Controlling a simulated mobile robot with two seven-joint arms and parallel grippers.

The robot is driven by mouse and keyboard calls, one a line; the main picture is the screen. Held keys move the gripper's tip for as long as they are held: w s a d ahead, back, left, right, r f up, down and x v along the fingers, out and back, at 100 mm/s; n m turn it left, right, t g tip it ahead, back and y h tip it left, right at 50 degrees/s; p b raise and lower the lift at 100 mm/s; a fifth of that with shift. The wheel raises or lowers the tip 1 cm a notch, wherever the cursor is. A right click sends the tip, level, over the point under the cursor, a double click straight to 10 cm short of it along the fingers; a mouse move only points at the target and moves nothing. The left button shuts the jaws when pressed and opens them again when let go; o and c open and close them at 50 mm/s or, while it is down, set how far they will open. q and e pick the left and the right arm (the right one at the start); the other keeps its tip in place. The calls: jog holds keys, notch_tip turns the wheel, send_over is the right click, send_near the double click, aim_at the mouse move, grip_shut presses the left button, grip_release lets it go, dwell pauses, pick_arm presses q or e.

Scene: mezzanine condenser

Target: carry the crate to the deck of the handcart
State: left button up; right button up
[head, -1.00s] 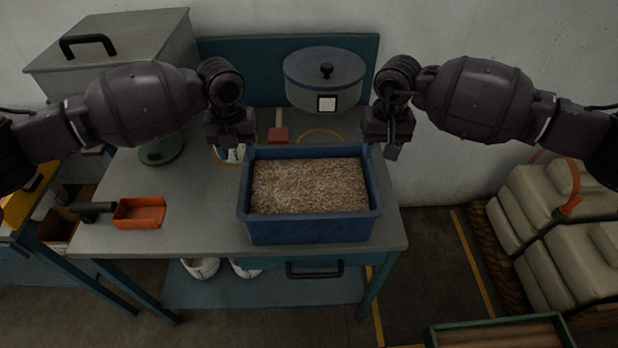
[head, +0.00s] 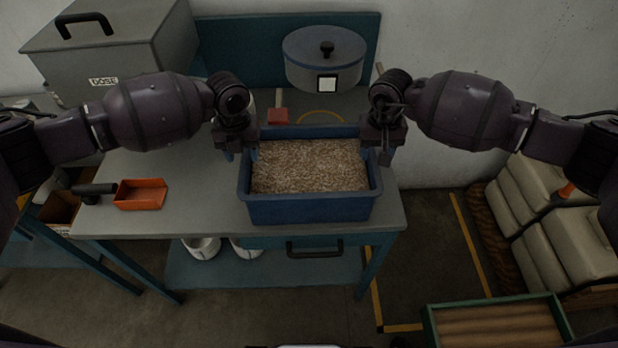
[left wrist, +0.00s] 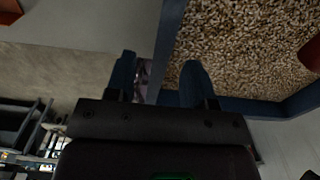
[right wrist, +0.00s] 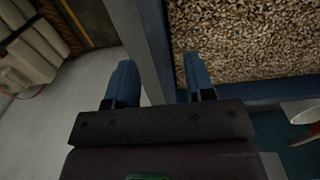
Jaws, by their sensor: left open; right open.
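The blue crate (head: 310,209), full of tan pellets, sits on the grey workbench near its front right edge. My left gripper (head: 242,154) is open at the crate's left wall; in the left wrist view its blue fingers (left wrist: 158,82) sit on either side of the wall's rim line. My right gripper (head: 379,154) is open at the right wall; in the right wrist view its fingers (right wrist: 158,82) likewise straddle the rim line. I cannot tell whether the fingers touch the crate. A green-rimmed tray-like thing (head: 432,326) with a brown ribbed inside shows at lower right; I cannot tell whether it belongs to the handcart.
The workbench (head: 200,215) also bears an orange scoop (head: 140,194) at left and a red-headed tool (head: 278,116) behind the crate. A grey lidded pot (head: 324,62) and a grey box (head: 110,60) stand at the back. Pale sacks (head: 565,245) are stacked at right. Yellow lines mark the floor.

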aim_at(244, 158)
pick_arm(q)
jog(key=shift+f, duration=1.75)
pick_arm(e)
jog(key=shift+f, duration=1.75)
pick_arm(q)
grip_shut()
pick_arm(e)
grip_shut()
pick_arm(q)
jog(key=shift+a, duration=0.1)
pick_arm(e)
jog(key=shift+d, duration=0.1)
pick_arm(q)
jog(key=shift+w+r, duration=0.2)
pick_arm(e)
jog(key=shift+w+r, duration=0.2)
